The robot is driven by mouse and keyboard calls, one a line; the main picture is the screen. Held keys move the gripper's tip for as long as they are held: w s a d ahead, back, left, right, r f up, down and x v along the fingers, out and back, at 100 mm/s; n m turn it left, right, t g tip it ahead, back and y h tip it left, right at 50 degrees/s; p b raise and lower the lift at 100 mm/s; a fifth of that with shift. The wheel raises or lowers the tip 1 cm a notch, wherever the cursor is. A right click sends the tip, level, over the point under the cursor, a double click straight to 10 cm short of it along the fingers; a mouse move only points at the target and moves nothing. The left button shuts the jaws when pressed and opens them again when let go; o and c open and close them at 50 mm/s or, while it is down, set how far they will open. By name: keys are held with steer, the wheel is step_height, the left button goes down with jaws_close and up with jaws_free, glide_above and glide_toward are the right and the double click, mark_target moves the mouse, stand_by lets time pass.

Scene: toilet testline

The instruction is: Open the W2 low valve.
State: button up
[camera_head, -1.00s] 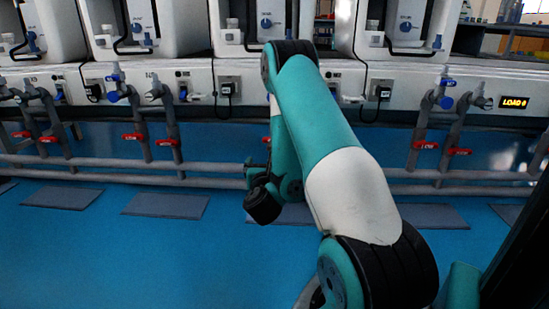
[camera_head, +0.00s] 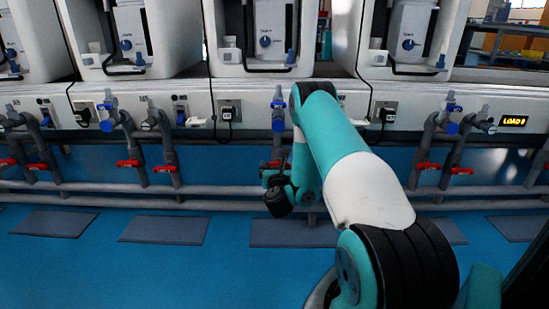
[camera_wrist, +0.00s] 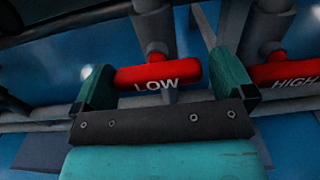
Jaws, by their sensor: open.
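In the wrist view, a red valve handle labelled LOW (camera_wrist: 185,73) lies between my gripper's two teal fingers (camera_wrist: 165,78). The fingers are open, one near each end of the handle. I cannot tell whether either finger touches it. A red handle labelled HIGH (camera_wrist: 286,72) sits to the right, outside the fingers and cut by the picture edge. In the head view, my gripper (camera_head: 278,192) is low at the pipes, partly hidden by my arm. A bit of red handle (camera_head: 271,164) shows just above it. No W2 label is readable.
Other red handles hang on pipes at the left (camera_head: 130,163) and right (camera_head: 428,166). A grey horizontal pipe (camera_head: 225,190) runs along the row. White test stations (camera_head: 262,30) stand above. Dark mats (camera_head: 165,230) lie on the open blue floor.

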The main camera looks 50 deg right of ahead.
steer(key=shift+w+d, duration=0.3)
steer(key=shift+d, duration=0.05)
steer(key=shift+w+a, duration=0.1)
steer(key=shift+c, duration=0.2)
steer(key=c, duration=0.6)
steer(key=shift+a, duration=0.1)
